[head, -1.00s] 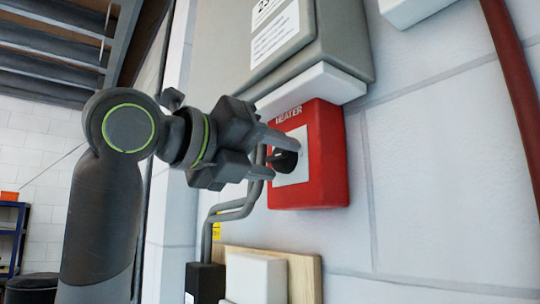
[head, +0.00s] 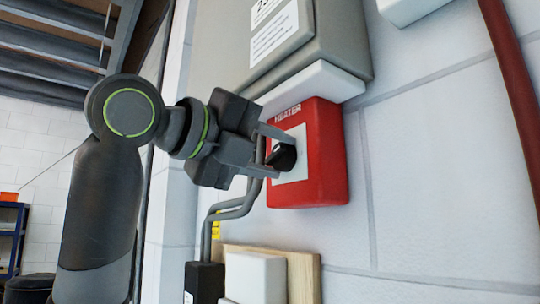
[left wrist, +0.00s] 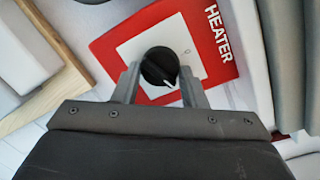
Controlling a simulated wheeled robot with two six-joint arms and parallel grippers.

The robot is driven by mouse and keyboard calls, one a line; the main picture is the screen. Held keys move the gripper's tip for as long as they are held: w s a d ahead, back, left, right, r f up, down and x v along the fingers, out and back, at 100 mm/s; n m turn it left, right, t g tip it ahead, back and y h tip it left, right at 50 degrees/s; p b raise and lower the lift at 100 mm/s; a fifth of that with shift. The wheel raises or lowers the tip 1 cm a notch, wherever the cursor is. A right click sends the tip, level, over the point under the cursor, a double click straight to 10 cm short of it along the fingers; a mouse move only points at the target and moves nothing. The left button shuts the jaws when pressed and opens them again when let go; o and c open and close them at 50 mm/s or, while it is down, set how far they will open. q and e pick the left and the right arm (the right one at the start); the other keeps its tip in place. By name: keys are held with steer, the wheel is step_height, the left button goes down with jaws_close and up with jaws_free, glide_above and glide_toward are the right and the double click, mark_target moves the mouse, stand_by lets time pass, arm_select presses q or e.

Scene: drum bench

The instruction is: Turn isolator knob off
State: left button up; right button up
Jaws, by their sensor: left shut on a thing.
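The isolator is a red box (head: 333,165) marked HEATER on the wall, with a white plate and a round black knob (head: 285,157) in its middle. My left gripper (head: 274,166) reaches in from the left, its fingers on opposite sides of the knob and shut on it. In the left wrist view the knob (left wrist: 159,64) sits between the two fingertips, and its white pointer mark slants down and to the right. A small mark shows on the plate right of the knob. The red box (left wrist: 112,48) is seen turned there. My right gripper is not in view.
A grey cabinet (head: 345,40) hangs just above the red box, with a white ledge (head: 318,84) between them. Below are a wooden board (head: 305,275) with a white box (head: 255,278) and grey pipes (head: 238,211). A red pipe (head: 518,90) runs down the right. The wall right of the box is bare.

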arm_select(q)
steer(key=n, duration=0.6)
steer(key=shift+g, duration=0.4)
steer(key=n, duration=0.3)
steer(key=shift+r+g+b, duration=0.1)
steer(key=shift+g+b, duration=0.2)
steer(key=shift+b, duration=0.1)
steer(key=shift+w+n+g+h, duration=0.15)
steer(key=shift+n+g+h, duration=0.15)
steer(key=shift+n, duration=1.3)
steer(key=o, duration=1)
steer(key=shift+a+r, duration=0.1)
steer(key=shift+c, duration=0.2)
